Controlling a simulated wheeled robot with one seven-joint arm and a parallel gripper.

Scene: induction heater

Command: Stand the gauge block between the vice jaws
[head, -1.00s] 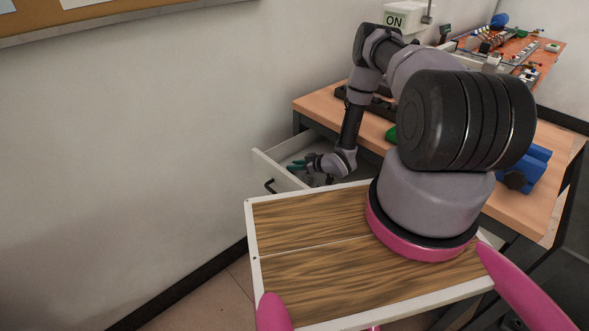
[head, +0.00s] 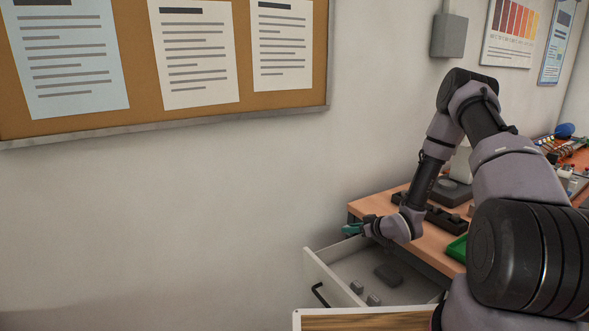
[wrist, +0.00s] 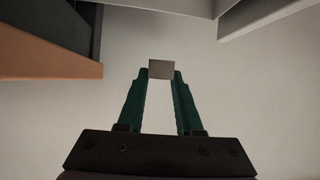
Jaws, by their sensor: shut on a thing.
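My gripper (head: 352,229) is above the open drawer, just off the near left corner of the workbench. In the wrist view its two green fingers (wrist: 161,85) are shut on a small grey block (wrist: 161,69), held at the fingertips. I take it for the gauge block. In the head view the block is too small to make out. The vice is not visible in either current view.
The drawer (head: 340,280) stands open, with several small grey blocks (head: 373,299) and a darker piece (head: 388,274) inside. The workbench (head: 375,207) carries dark fixtures (head: 445,218) and a green tray (head: 457,248). The wall is close on the left.

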